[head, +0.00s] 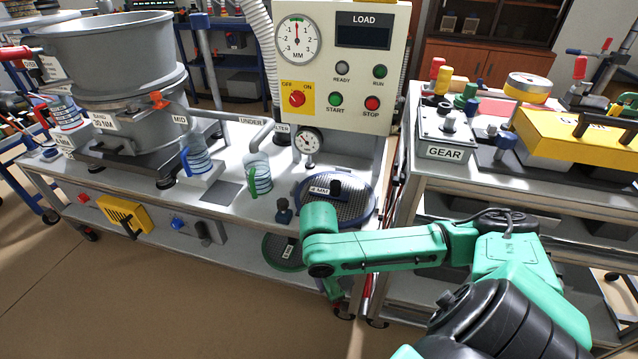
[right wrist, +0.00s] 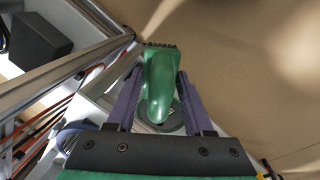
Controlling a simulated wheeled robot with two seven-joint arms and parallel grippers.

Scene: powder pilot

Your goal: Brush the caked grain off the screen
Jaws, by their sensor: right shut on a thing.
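A round dark mesh screen labelled 4 MM (head: 352,208) lies on the bench top below the control panel, with a dark knob at its middle. Caked grain on it is too small to make out. A second round screen (head: 275,246) lies on the lower shelf, partly hidden by my arm. My right gripper (head: 333,289) hangs at the bench's front edge, mostly hidden behind my green arm. In the right wrist view its purple fingers (right wrist: 160,88) are shut on a green brush (right wrist: 158,72) with dark bristles at its far end. My left gripper is not in view.
The control panel (head: 343,75) stands behind the 4 MM screen. A gauge (head: 307,141) and jugs (head: 258,175) stand left of it. A cart with a GEAR box (head: 446,135) stands close on the right. The floor (head: 180,290) in front is clear.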

